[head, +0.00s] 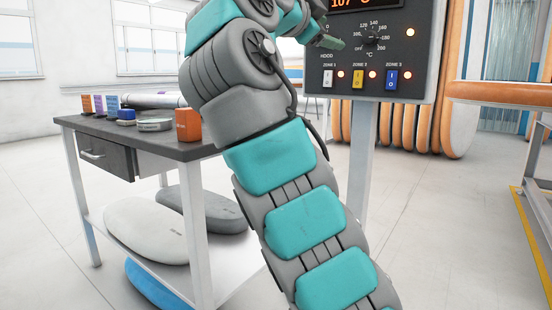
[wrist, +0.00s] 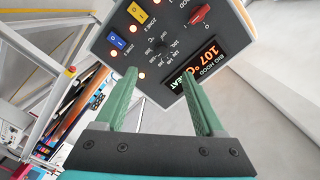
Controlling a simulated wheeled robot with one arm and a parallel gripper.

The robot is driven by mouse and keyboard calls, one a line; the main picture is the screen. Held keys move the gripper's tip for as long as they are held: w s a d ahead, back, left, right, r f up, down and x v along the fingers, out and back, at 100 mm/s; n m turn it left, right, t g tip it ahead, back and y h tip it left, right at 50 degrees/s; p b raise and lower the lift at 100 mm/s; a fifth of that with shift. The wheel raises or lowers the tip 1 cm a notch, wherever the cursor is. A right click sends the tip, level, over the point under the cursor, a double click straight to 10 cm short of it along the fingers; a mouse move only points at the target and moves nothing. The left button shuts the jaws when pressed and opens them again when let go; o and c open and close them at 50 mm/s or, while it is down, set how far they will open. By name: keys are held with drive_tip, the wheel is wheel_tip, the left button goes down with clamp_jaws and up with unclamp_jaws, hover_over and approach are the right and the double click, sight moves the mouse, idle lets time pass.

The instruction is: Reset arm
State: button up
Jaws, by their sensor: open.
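My gripper (wrist: 160,98) is open and empty in the wrist view, its two green fingers apart in front of a dark control panel (wrist: 150,45). In the head view my teal and grey arm rises through the middle, and a green fingertip shows close to the panel (head: 418,75) near its dial (head: 372,40). The panel has a red digital display (wrist: 203,54) reading 107 °C, and white, yellow and blue zone switches with lit lamps. A red switch (wrist: 200,14) shows in the wrist view. I cannot tell whether a finger touches the panel.
A workbench (head: 190,150) with small coloured boxes and a drawer stands at left. Orange-edged boards (head: 440,125) stand behind the panel. The floor between is clear.

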drive_tip(key=d+f+n+g+y, duration=0.1)
drive_tip(key=d+f+n+g, duration=0.55)
drive_tip(key=f, duration=0.65)
drive_tip(key=s+d+f+n+g+y, duration=0.2)
drive_tip(key=s+d+f, duration=0.25)
drive_tip(key=f, duration=0.45)
drive_tip(key=s+d+f+n+g+y, duration=0.1)
drive_tip(key=s+d+f+n, duration=0.25)
drive_tip(key=s+f, duration=0.45)
drive_tip(key=s+a+f+n+g+y, duration=0.2)
drive_tip(key=s+a+f, duration=0.1)
drive_tip(key=s+f, duration=0.7)
drive_tip(key=s+a+f+n+g+y, duration=0.2)
drive_tip(key=s+a+f, duration=0.1)
drive_tip(key=s+f, duration=0.65)
drive_tip(key=s+a+f+n+g+y, duration=0.1)
drive_tip(key=s+a+f+g+y, duration=0.2)
drive_tip(key=s+f, duration=0.75)
drive_tip(key=s+p+v, duration=0.1)
drive_tip(key=p+v, duration=1.1)
drive_tip(key=shift+a+r+h+p, duration=0.3)
drive_tip(key=shift+a+r, duration=0.15)
drive_tip(key=shift+r, duration=0.1)
